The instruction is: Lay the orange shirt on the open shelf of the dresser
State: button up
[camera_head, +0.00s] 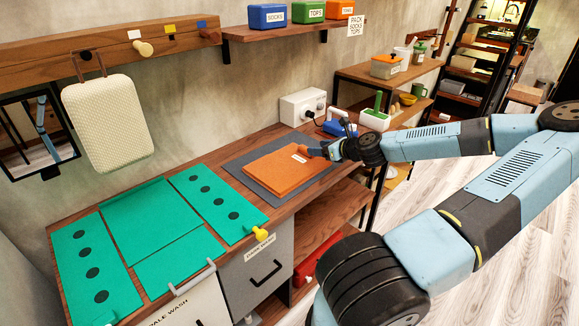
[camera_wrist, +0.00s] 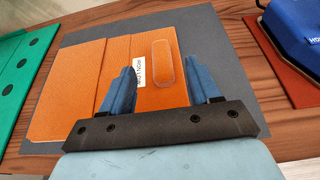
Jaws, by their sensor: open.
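The orange shirt (camera_head: 285,172) lies folded flat on a dark grey mat (camera_head: 241,172) on the dresser top (camera_head: 262,146). In the wrist view the shirt (camera_wrist: 70,90) shows fold lines, a white label and a raised oblong patch. My gripper (camera_wrist: 157,88) is open over the shirt's near edge, its two blue fingers apart on either side of the label. Whether the fingertips touch the cloth I cannot tell. In the head view my gripper (camera_head: 322,150) is at the shirt's right end. The open shelf (camera_head: 335,203) of the dresser is below the top, at the right, partly hidden by my arm.
A green folding board (camera_head: 150,222) with black dots covers the dresser's left part. A blue iron (camera_head: 338,128) stands right of the mat, near a white socket box (camera_head: 303,106). A grey drawer front (camera_head: 257,268) and a red item (camera_head: 305,270) are lower down.

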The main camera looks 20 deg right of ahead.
aim_at(304, 146)
jog(key=shift+f+x, duration=0.15)
jog(key=shift+x, duration=1.65)
jog(key=shift+f+x, duration=0.15)
jog(key=shift+x, duration=1.6)
jog(key=shift+s, duration=0.1)
grip_shut()
jog(key=shift+r, duration=0.15)
jog(key=shift+r, duration=0.3)
notch_tip(304, 146, up, 3)
jog(key=shift+d+f, duration=0.1)
jog(key=shift+f, duration=0.05)
jog(key=s+a+r, duration=0.3)
jog(key=s+r, duration=0.6)
jog(key=s, duration=0.4)
jog(key=shift+s+a+r, duration=0.25)
jog(key=shift+a, duration=0.15)
